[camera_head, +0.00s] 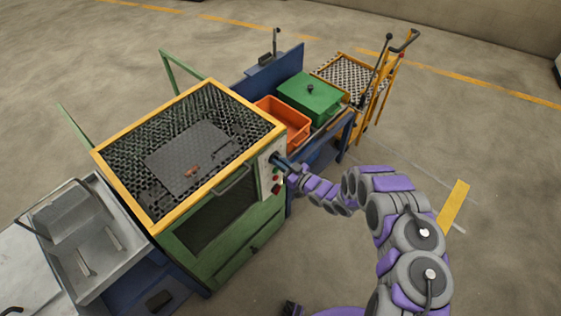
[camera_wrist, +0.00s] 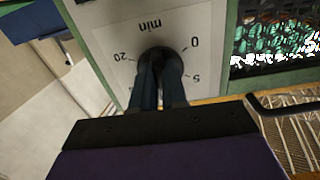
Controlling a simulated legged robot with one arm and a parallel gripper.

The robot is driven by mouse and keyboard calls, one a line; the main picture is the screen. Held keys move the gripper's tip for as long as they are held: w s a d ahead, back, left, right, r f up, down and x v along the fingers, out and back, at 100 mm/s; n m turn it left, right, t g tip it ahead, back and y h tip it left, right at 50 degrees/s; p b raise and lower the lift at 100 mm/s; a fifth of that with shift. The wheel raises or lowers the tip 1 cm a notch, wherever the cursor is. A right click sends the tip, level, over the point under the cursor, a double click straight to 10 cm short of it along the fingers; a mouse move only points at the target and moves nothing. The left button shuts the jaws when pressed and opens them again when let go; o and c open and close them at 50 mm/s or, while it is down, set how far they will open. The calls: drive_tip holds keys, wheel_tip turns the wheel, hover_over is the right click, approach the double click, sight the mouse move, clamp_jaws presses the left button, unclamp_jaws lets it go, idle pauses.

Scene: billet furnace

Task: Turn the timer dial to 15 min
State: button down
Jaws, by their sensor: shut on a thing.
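The timer dial (camera_wrist: 158,51) is a dark round knob on a pale panel (camera_wrist: 112,40) in the wrist view. Marks 0, 5, 20 and the word "min" show around it; the scale behind my fingers is hidden. My gripper (camera_wrist: 160,60) is shut on the dial, with both dark fingers against it. The dial's pointer cannot be made out. In the head view my gripper (camera_head: 281,163) reaches from the right to the panel (camera_head: 265,174) at the right end of the green furnace's front (camera_head: 208,264).
A red button (camera_head: 276,178) sits just below my gripper. The furnace's door handle (camera_head: 232,180) is to the left. An orange bin (camera_head: 284,119) and a green box (camera_head: 309,95) stand behind on a blue bench. A yellow cart (camera_head: 352,78) is farther back. Floor to the right is clear.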

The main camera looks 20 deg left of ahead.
drive_tip(key=m, duration=0.3)
drive_tip(key=m+p, duration=0.1)
drive_tip(key=m, duration=0.7)
drive_tip(key=shift+w+d+r, duration=0.1)
drive_tip(key=shift+w+r, duration=0.05)
drive_tip(key=shift+r, duration=0.1)
drive_tip(key=shift+m, duration=0.4)
drive_tip(key=c, duration=1.4)
unclamp_jaws()
drive_tip(key=shift+w+f, duration=0.1)
drive_tip(key=shift+o, duration=1.2)
drive_tip(key=shift+a+f, duration=0.1)
drive_tip(key=shift+a, duration=0.15)
drive_tip(key=p+v, duration=0.1)
drive_tip(key=v, duration=1.6)
drive_tip(key=shift+s+d, duration=0.2)
drive_tip(key=shift+s, duration=0.05)
drive_tip(key=shift+f, duration=0.1)
drive_tip(key=shift+w, duration=0.1)
